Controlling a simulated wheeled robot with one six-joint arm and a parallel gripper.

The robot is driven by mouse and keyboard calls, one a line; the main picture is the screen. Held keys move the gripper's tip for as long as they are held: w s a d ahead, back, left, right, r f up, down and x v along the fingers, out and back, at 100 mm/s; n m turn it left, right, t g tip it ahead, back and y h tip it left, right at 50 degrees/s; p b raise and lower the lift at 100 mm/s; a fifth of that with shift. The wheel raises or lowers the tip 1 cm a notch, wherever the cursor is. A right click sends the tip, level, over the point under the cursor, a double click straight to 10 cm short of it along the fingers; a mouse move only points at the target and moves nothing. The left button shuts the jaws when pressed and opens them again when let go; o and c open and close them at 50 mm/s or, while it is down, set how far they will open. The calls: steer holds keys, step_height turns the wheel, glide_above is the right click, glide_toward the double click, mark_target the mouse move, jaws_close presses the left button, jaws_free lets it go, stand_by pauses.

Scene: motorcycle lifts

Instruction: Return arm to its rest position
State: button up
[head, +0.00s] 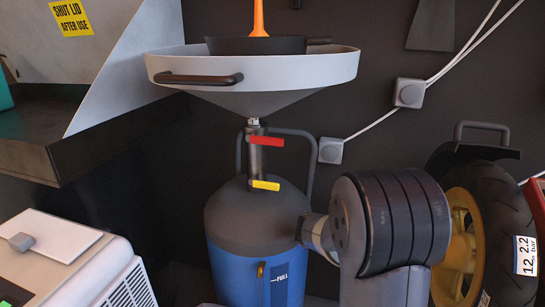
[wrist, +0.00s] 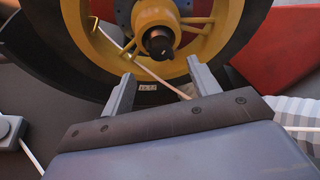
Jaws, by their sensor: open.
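My gripper (wrist: 160,68) shows in the wrist view with its two grey fingers apart and nothing held between them. Its fingers point toward a wheel with a yellow rim (wrist: 162,15) and black tyre. How far the fingertips are from the tyre I cannot tell. In the head view my arm fills the lower right middle, in front of the wheel (head: 515,215). My gripper does not show in the head view.
A blue and grey oil drainer (head: 255,225) with a wide pan (head: 300,70) stands left of my arm. A dark bench (head: 40,150) and white box (head: 80,265) are at left. Wall boxes (head: 409,93) with cables hang behind.

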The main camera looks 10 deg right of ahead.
steer(key=b+x, duration=0.1)
steer(key=x, duration=0.7)
steer(key=shift+d, duration=0.25)
steer(key=shift+a+f+b, duration=0.1)
steer(key=shift+f+b, duration=0.05)
steer(key=shift+b, duration=0.4)
steer(key=p+v, duration=0.3)
steer(key=v, duration=0.8)
steer(key=b+x, duration=0.3)
steer(key=x, duration=0.8)
steer(key=w+a+r+n+g+y+p, duration=0.3)
steer(key=w+a+n+p, duration=0.3)
steer(key=p, duration=0.8)
steer(key=a+r+n+g, duration=0.1)
steer(key=n, duration=0.1)
steer(key=shift+a+n+g+y, duration=0.15)
steer(key=shift+n+g+y, duration=0.15)
steer(key=shift+y, duration=0.1)
